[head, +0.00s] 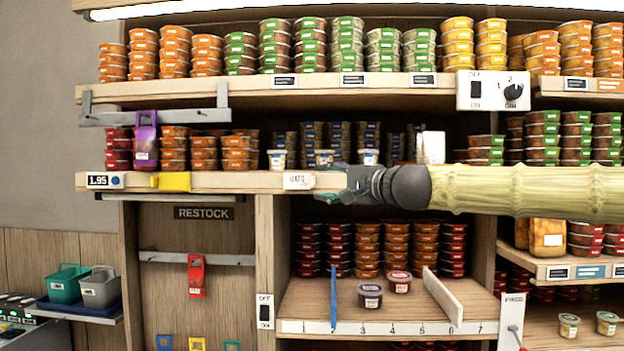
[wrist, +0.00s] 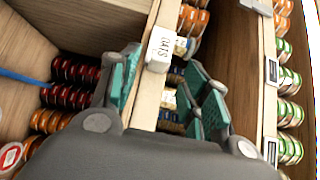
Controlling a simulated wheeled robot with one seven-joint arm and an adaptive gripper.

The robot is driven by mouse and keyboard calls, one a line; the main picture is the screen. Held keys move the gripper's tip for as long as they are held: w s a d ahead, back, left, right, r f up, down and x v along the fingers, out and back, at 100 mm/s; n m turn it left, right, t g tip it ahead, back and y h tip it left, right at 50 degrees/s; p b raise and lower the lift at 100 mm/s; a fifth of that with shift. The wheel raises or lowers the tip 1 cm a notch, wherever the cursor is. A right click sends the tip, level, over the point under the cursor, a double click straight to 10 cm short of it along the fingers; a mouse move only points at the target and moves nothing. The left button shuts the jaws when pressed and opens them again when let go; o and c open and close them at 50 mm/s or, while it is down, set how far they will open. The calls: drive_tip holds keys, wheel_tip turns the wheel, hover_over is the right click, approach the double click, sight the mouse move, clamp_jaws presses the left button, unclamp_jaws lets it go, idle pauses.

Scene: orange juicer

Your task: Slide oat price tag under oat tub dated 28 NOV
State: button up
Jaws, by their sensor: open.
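The oat price tag (head: 298,181) is a small white tag marked OATS on the front edge of the middle shelf (head: 240,181). It also shows in the wrist view (wrist: 160,48), just beyond my fingertips. Three small pale tubs stand at the front of that shelf: a left tub (head: 277,159), a middle tub (head: 324,158) and a right tub (head: 368,157). Their dates are too small to read. My gripper (head: 332,180) is just right of the tag. In the wrist view my gripper (wrist: 165,80) is open, its teal fingers straddling the shelf edge, with nothing held.
A purple holder (head: 146,142) and a yellow clip (head: 172,181) sit left on the shelf. A white block (head: 432,147) stands behind my arm. The lower shelf (head: 390,328) holds loose tubs, a blue divider (head: 333,298) and a white divider (head: 443,295).

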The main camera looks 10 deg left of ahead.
sight(313, 182)
drive_tip(key=shift+p+x, duration=0.85)
drive_tip(key=shift+x, duration=2.15)
drive_tip(key=c, duration=1)
clamp_jaws()
